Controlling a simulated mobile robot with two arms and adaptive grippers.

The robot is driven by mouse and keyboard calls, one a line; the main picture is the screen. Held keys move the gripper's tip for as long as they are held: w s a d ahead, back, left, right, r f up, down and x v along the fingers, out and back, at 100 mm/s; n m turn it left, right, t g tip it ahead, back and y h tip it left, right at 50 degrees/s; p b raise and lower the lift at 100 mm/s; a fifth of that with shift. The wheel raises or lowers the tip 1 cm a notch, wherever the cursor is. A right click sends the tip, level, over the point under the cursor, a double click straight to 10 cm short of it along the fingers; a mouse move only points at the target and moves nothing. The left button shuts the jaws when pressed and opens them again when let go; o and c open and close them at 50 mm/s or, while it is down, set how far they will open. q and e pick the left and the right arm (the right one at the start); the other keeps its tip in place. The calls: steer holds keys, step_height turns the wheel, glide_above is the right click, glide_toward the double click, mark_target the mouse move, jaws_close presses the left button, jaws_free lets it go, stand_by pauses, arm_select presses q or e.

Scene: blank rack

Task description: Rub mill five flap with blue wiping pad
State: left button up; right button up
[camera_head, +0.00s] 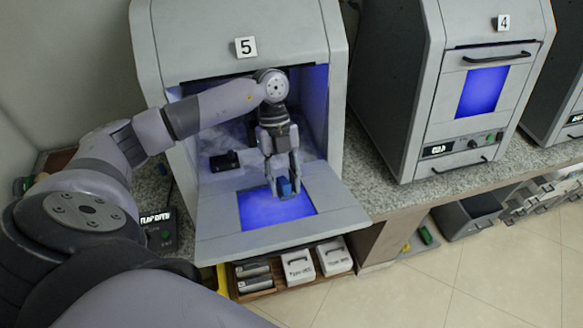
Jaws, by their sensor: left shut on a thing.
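Mill five (240,24), a grey cabinet with a "5" label, stands at the upper middle. Its flap (340,206) is folded down and out toward me, with a blue-lit window (258,212) in it. My left arm reaches in from the left. My left gripper (285,188) points down over the flap and is shut on the blue wiping pad (285,187). The pad is at the upper right part of the window; whether it touches the flap I cannot tell. The gripper fingers partly hide the pad. My right gripper is not in view.
A dark block (224,161) sits inside the open mill. Mill four (470,90) stands to the right with its flap shut. A "FLAP OPEN" display (156,219) is left of the flap. White boxes (298,267) and grey items sit on a shelf below.

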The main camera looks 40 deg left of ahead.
mark_target(249, 203)
arm_select(q)
steer(key=shift+s+a, duration=0.8)
steer(key=shift+s, duration=0.2)
steer(key=shift+s+a, duration=0.8)
steer(key=shift+s, duration=0.15)
steer(key=shift+s+a+f, duration=0.1)
steer(key=shift+s+a, duration=0.5)
steer(key=shift+s, duration=0.2)
steer(key=shift+s+a+f, duration=0.1)
steer(key=shift+s+a, duration=0.5)
steer(key=shift+s, duration=0.15)
steer(key=shift+d+f, duration=0.1)
steer(key=shift+f, duration=0.05)
steer(key=shift+w+d, duration=0.6)
steer(key=shift+w, duration=0.2)
steer(key=shift+w+d, duration=0.6)
steer(key=shift+w, duration=0.15)
steer(key=shift+w+d+f, duration=0.2)
steer(key=shift+w+d, duration=2.35)
steer(key=shift+w, duration=0.2)
steer(key=shift+r, duration=0.15)
steer(key=shift+p+v, duration=1.45)
steer(key=shift+v, duration=1.5)
